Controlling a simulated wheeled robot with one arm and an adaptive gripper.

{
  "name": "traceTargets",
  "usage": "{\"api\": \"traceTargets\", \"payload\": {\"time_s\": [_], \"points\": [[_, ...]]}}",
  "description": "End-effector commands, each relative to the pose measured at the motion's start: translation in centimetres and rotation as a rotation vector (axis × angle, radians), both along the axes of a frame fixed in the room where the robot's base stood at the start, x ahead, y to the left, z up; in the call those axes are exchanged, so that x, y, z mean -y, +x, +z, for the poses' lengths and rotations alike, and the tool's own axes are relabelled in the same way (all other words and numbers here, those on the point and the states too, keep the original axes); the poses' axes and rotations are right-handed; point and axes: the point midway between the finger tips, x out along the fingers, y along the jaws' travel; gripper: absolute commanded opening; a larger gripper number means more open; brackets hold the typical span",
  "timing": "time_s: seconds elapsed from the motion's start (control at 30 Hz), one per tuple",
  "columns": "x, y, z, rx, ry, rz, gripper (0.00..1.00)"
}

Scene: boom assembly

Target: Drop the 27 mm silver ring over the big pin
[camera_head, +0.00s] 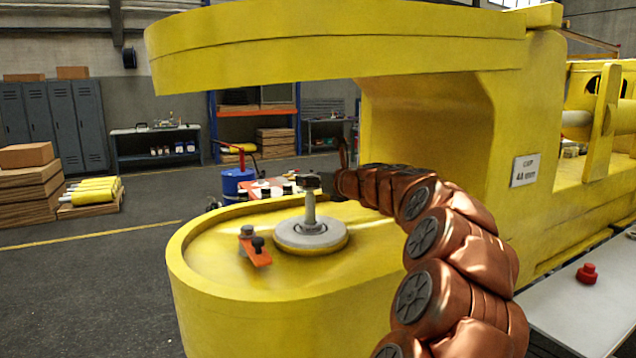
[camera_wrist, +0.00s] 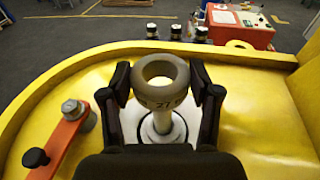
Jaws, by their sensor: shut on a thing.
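The silver ring (camera_wrist: 161,97) is between the two black fingers of my gripper (camera_wrist: 160,84) in the wrist view; its front wall carries a marking that reads like 27. My gripper is shut on it. The big pin (camera_wrist: 160,124) stands upright below the ring on a round pale disc; in the head view the pin (camera_head: 310,209) rises from the disc (camera_head: 312,235). The gripper (camera_head: 311,181) is at the pin's top there, with the ring hard to make out. I cannot tell whether the ring is around the pin's tip or just above it.
The yellow boom end (camera_head: 215,283) surrounds the disc with a raised rim. An orange bracket (camera_head: 256,250) with a bolt and black knob lies left of the pin. The yellow upper arm (camera_head: 330,45) overhangs. Several black-capped jars (camera_wrist: 175,32) and a red box (camera_wrist: 240,28) stand beyond the rim.

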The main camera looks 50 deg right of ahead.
Motion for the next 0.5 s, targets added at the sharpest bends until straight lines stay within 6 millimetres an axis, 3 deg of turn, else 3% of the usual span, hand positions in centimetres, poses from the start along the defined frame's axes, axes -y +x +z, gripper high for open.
{"api": "traceTargets", "payload": {"time_s": [0.5], "points": [[0.0,0.0,-2.5,0.003,-0.001,0.0,0.06]]}}
